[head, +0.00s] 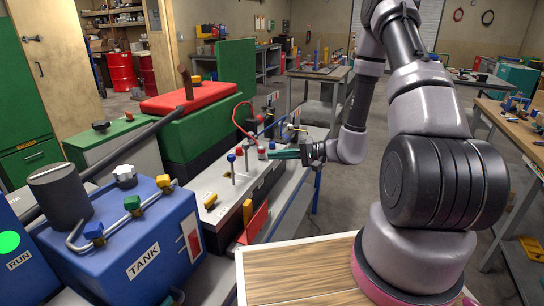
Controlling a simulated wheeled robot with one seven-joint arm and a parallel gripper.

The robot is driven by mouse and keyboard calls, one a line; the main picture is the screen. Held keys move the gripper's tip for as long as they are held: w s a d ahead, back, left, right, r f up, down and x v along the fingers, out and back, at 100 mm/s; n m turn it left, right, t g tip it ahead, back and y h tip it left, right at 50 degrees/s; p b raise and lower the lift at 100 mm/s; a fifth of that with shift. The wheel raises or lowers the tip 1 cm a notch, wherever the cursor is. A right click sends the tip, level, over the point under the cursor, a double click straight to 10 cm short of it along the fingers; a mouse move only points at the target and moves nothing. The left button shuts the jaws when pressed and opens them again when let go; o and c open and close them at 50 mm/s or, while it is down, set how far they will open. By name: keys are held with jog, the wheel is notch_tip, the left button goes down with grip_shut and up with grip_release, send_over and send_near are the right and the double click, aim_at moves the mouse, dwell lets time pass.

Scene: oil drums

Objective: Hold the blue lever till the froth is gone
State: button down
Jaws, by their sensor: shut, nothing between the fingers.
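The blue lever (231,158) is a thin upright stick with a blue ball on top, on the pale bench unit in the middle. A red-knobbed lever (239,152) stands close to its right. My gripper (271,155) is shut and empty, with its teal fingers pointing left. In the picture its tips are to the right of the blue lever, apart from it, near a red-topped post (262,152). I cannot make out any froth in this view.
A blue box marked TANK (150,235) with coloured valve handles stands at the front left. A green light marked RUN (9,242) shows at the left edge. A dark bar slants above the tank. A wooden board (290,270) lies at the front.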

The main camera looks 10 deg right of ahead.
jog(key=x, duration=1.1)
jog(key=shift+a, duration=0.15)
jog(key=g+h, duration=0.1)
jog(key=h, duration=0.1)
send_over(232, 171)
jog(key=w, duration=0.2)
jog(key=shift+s+r, duration=0.2)
jog(key=shift+r, duration=0.15)
jog(key=shift+w+a+r, duration=0.1)
jog(key=shift+a, duration=0.25)
dwell(5.4)
